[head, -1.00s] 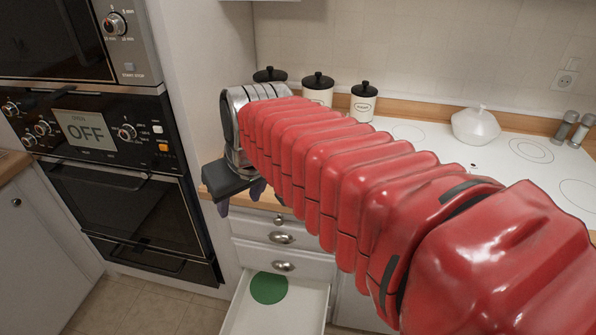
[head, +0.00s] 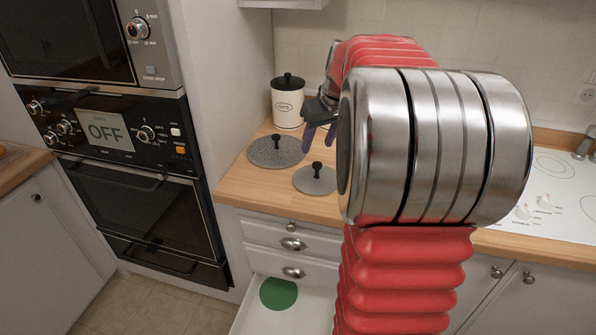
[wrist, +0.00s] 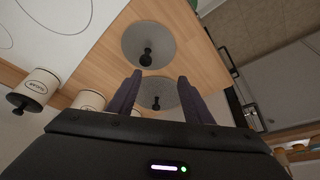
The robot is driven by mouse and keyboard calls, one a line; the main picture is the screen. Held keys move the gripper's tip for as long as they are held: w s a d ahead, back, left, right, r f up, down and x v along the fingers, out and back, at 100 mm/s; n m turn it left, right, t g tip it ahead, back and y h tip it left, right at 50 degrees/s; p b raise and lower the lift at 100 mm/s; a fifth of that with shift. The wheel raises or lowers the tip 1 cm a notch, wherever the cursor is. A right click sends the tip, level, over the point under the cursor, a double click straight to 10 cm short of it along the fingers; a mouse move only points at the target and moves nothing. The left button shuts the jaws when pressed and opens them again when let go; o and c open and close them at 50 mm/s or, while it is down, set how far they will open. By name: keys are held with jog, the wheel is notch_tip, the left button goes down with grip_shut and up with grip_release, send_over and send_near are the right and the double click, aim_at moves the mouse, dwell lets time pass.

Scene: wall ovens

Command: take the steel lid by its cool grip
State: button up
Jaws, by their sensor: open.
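Two round grey lids with black knobs lie flat on the wooden counter. The smoother, plain grey one, which looks like the steel lid (head: 313,183), is nearer the counter's front edge, its black grip (head: 316,168) upright. The other, a speckled grey lid (head: 265,152), lies behind it to the left. My gripper (head: 319,144) is open and empty above the counter, partly hidden by my arm. In the wrist view the speckled lid (wrist: 172,88) shows between the fingers (wrist: 160,82), while the plain lid (wrist: 133,42) lies beyond the fingertips, higher in the picture. Neither lid is touched.
A white canister (head: 287,108) with a black lid stands behind the lids. The tall oven cabinet (head: 130,130) is at left, its display reading OFF. A drawer (head: 262,315) with a green disc inside is open below. The white hob (head: 548,205) is at right.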

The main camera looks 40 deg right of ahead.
aim_at(318, 164)
jog(key=d, duration=0.1)
jog(key=d+f, duration=0.1)
jog(key=d, duration=0.1)
jog(key=shift+w+d, duration=0.1)
jog(key=shift+d, duration=0.15)
jog(key=shift+x, duration=4.3)
jog(key=shift+x, duration=2.55)
jog(key=shift+c, duration=0.4)
grip_shut()
